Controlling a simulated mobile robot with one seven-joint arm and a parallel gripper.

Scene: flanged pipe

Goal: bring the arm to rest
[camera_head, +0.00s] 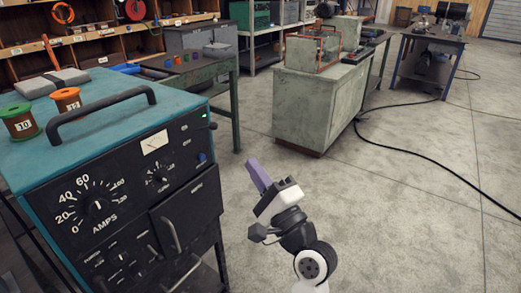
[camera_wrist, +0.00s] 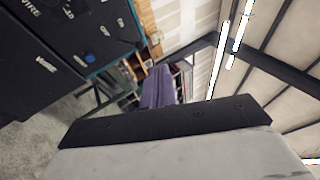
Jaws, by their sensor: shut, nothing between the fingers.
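My gripper (camera_head: 258,174) is raised in free space to the right of the teal welding machine in the head view. Its purple fingers lie together with nothing between them. They point up and to the left, apart from the machine. In the wrist view the purple fingers (camera_wrist: 158,88) show beyond the dark edge of the gripper body, also closed and empty.
The teal welding machine (camera_head: 120,125) stands close on the left, with a green spool (camera_head: 20,122) and an orange spool (camera_head: 67,99) on top. A grey-green cabinet (camera_head: 315,105) stands behind. A black cable (camera_head: 420,155) crosses the open concrete floor at right.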

